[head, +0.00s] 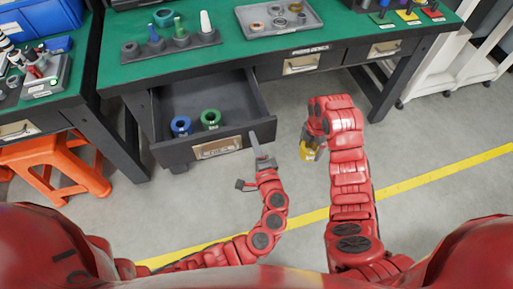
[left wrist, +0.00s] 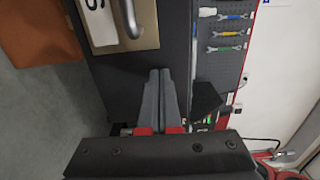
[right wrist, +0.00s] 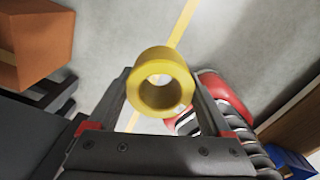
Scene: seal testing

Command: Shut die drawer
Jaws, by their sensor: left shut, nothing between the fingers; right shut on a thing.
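The drawer (head: 175,156) under the green-topped workbench is pulled open in the head view. A blue ring (head: 181,125) and a green ring (head: 210,119) lie inside it. My left gripper (head: 257,142) is shut and empty at the right end of the drawer front. In the left wrist view, its fingers (left wrist: 161,76) point at the dark drawer front, with the metal handle (left wrist: 130,18) up and to the left; whether they touch it is unclear. My right gripper (head: 310,147) is shut on a yellow ring (right wrist: 168,60), held over the floor right of the drawer.
The workbench (head: 230,42) carries a dark peg rack (head: 170,46) and a grey tray (head: 278,28) with several rings. An orange stool (head: 60,160) stands left of the drawer. The floor to the right is clear, with a yellow line (head: 430,176).

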